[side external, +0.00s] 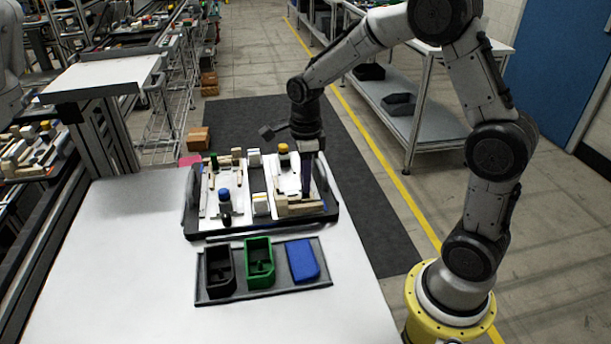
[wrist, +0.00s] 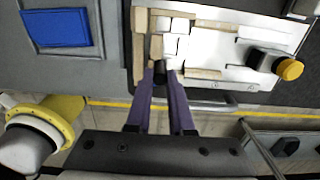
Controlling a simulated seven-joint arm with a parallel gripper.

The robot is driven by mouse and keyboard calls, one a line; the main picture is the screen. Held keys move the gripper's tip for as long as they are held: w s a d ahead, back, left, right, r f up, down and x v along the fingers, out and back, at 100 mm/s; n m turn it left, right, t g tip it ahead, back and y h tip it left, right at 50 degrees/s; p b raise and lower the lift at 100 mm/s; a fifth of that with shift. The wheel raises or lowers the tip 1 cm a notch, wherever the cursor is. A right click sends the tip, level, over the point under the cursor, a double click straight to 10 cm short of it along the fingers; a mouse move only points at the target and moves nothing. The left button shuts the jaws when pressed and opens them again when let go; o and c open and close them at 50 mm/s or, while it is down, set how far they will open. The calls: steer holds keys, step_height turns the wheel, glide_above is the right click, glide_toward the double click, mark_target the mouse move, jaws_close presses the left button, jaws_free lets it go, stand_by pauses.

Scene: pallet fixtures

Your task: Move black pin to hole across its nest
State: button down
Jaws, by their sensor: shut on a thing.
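My gripper (side external: 306,197) points down at the right-hand white fixture plate in the side external view. In the wrist view its two purple fingers (wrist: 161,76) are shut on the black pin (wrist: 160,72). Only a short dark end of the pin shows between the fingertips. The pin is beside tan and white blocks (wrist: 170,45), which form the nest area. I cannot tell whether the pin is in a hole or just above the plate. The fingers hide the pin in the side external view. The destination hole cannot be made out.
The plates sit in a dark pallet (side external: 262,232). An orange-topped knob (wrist: 290,69) stands on my plate; a blue-topped one (side external: 224,195) stands on the left plate. In front, a tray holds black (side external: 219,270), green (side external: 259,262) and blue (side external: 302,260) bins. The white table's front is clear.

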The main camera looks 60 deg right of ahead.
steer(key=shift+f, duration=0.2)
steer(key=c, duration=0.7)
jaws_free()
steer(key=shift+r, duration=0.15)
step_height(320, 180, up, 14)
steer(key=shift+f, duration=0.2)
